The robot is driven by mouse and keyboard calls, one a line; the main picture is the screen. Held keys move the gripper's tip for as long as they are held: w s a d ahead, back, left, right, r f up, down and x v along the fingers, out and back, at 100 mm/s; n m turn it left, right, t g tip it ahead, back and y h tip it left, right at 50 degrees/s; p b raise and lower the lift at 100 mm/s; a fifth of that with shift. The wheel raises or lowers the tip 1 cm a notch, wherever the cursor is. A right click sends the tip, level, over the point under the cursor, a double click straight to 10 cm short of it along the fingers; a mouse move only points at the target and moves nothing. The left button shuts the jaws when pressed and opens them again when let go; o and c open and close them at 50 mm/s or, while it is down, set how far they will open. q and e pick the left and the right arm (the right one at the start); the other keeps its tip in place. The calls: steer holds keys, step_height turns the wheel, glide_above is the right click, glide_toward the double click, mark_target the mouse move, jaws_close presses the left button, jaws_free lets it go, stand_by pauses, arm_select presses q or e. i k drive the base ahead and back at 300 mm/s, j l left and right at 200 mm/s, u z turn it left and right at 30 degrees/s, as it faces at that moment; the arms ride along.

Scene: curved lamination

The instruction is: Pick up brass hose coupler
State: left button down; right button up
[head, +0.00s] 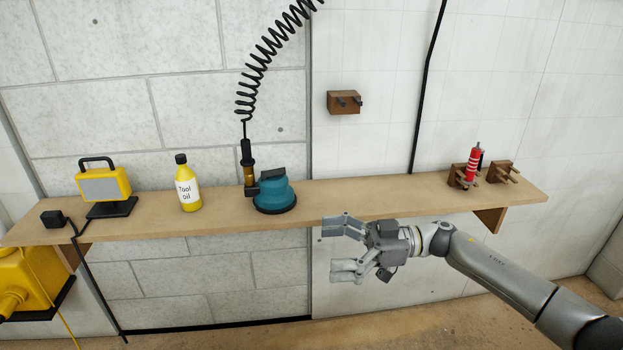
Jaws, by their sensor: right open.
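The brass hose coupler (249,174) hangs upright at the lower end of the black coiled hose (262,58), below a black sleeve. It meets the black fitting at the left side of a teal sander (274,195), which stands on the wooden shelf (345,198). I cannot tell whether it is locked to that fitting. My right gripper (340,248) is open and empty, its fingers pointing left. It is in front of the shelf's front edge, to the right of and lower in the picture than the coupler, clear of it. My left gripper is not in view.
A yellow work lamp (103,185) and a tool oil bottle (187,185) stand left of the sander. Wooden peg blocks (463,176) and a red tube (473,163) are at the shelf's right end. Another peg block (343,102) is on the wall.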

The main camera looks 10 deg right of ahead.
mark_target(247, 162)
steer(key=i, duration=1)
